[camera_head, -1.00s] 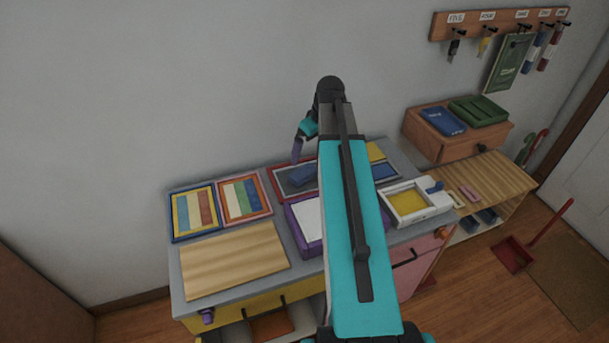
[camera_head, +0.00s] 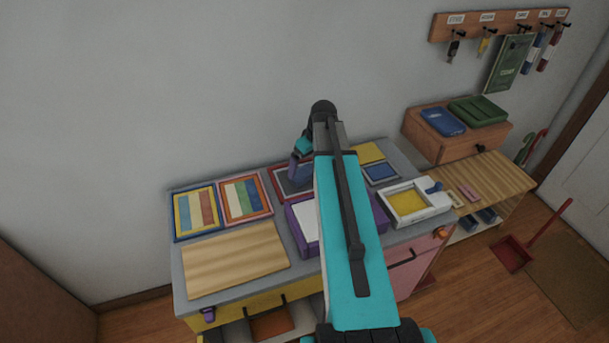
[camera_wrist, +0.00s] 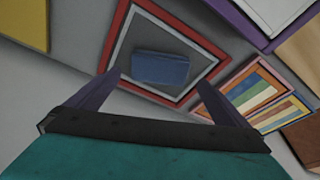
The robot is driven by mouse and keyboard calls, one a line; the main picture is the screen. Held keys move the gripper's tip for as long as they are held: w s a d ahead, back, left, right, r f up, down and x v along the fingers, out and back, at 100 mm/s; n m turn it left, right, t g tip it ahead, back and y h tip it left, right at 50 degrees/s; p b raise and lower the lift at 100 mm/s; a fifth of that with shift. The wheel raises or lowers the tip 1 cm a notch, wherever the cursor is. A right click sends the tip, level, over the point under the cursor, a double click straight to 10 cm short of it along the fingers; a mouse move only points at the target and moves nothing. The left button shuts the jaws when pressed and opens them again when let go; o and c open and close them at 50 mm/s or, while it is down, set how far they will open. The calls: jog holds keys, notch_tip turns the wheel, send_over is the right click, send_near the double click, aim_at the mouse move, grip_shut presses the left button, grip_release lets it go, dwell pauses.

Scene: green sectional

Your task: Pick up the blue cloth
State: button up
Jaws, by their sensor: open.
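The blue cloth (camera_wrist: 160,68) is a small folded rectangle lying on the grey floor of the red-rimmed tray (camera_wrist: 182,31). In the head view the tray (camera_head: 277,181) is at the back of the grey counter, and my gripper and arm hide most or all of the cloth. My gripper (camera_head: 296,172) points down over that tray. In the wrist view my gripper (camera_wrist: 155,80) is open, with its two purple fingers apart on either side of the cloth's near edge. The fingers look empty, and I cannot tell their height above the cloth.
Striped frames (camera_head: 196,212) lie left of the tray. A purple-rimmed tray (camera_head: 294,228) is in front, partly behind my arm. A white box with yellow inside (camera_head: 410,202) stands right. A wooden board (camera_head: 235,260) covers the counter's front left.

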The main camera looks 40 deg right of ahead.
aim_at(304, 172)
jog(key=shift+f, duration=0.1)
jog(key=shift+p+x, duration=1.15)
jog(key=shift+x, duration=1.4)
jog(key=shift+c, duration=0.3)
jog(key=c, duration=1)
jog(key=shift+o, duration=0.2)
notch_tip(304, 172, up, 10)
jog(key=b, duration=0.2)
jog(key=shift+b, duration=0.4)
